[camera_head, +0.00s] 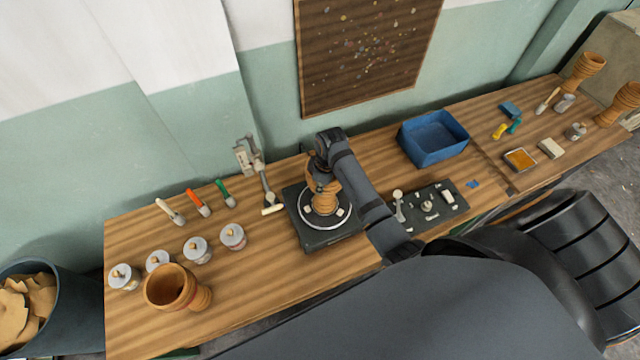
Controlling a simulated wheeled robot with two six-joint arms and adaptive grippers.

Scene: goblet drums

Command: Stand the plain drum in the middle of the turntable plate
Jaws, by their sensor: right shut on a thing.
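The turntable (317,243) is a black square base with a round, light-ringed plate (302,207), near the middle of the bench. A wooden drum (325,204), seemingly the plain one, is upright at about the middle of the plate. My right gripper (322,183) is shut on the drum's upper part from above, hiding much of it. Whether the drum's base touches the plate is hard to tell. My left gripper is out of view.
Several lidded tins (198,249) and brushes (199,203) are on the left. A blue bin (434,139) and a black tool tray (430,207) lie right of the turntable. More drums (585,70) stand far right. My arm crosses the bench's front edge.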

